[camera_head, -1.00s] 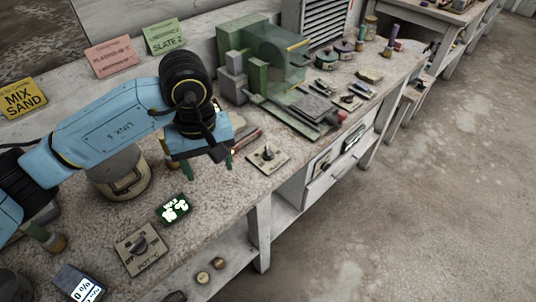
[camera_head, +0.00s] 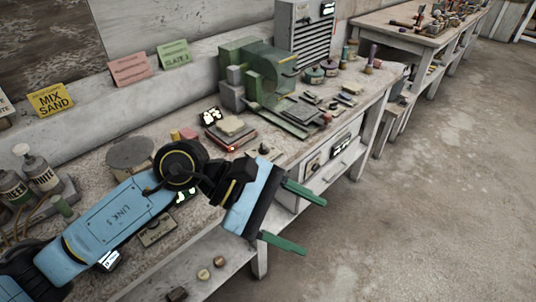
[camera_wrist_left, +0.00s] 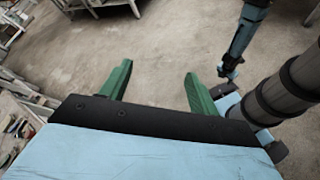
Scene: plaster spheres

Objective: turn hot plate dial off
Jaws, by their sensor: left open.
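My left gripper (camera_head: 312,227) is open and empty, its green fingers spread beyond the bench's front edge. It also shows in the left wrist view (camera_wrist_left: 157,72), with only floor between the fingers. A red-edged device with a pale slab on top (camera_head: 231,127), which looks like the hot plate, sits mid-bench with a small red light at its front. A small dial plate (camera_head: 264,149) lies to its right, partly hidden by my left gripper. Another dial plate (camera_head: 157,233) is partly covered by my left arm. I cannot read either dial's setting.
The green machine (camera_head: 262,75) stands behind the dial area, with small tools to its right. A round grey-topped pot (camera_head: 130,152) and bottles (camera_head: 38,172) stand at left. Drawers (camera_head: 330,160) line the bench front. Open floor (camera_head: 420,220) lies at right.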

